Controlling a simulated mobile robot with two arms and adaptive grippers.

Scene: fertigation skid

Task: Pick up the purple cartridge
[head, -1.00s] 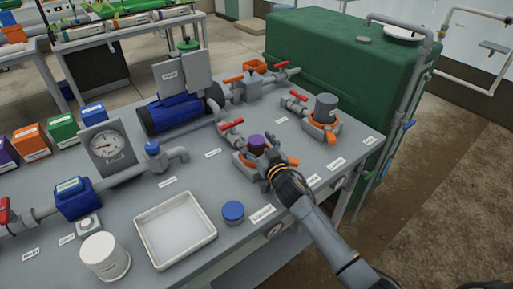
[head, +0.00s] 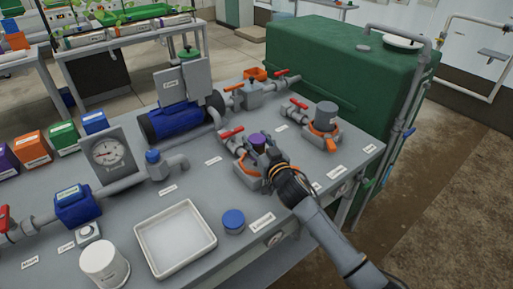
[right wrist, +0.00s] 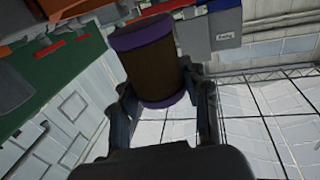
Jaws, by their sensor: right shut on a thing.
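The purple cartridge (head: 258,141) shows its purple end above the grey-and-orange housing (head: 246,172) near the bench's right front. In the right wrist view the cartridge (right wrist: 152,72) is a brown cylinder with a purple band at each end, seen along most of its length. My right gripper (head: 268,155) is shut on the cartridge, with one finger on each side in the right wrist view (right wrist: 163,100). The gripper hides the cartridge's lower part in the head view. My left gripper is out of view.
A second housing (head: 322,138) with a grey top stands to the right. A white tray (head: 176,238) and a blue cap (head: 233,221) lie in front. A green tank (head: 345,62) stands behind.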

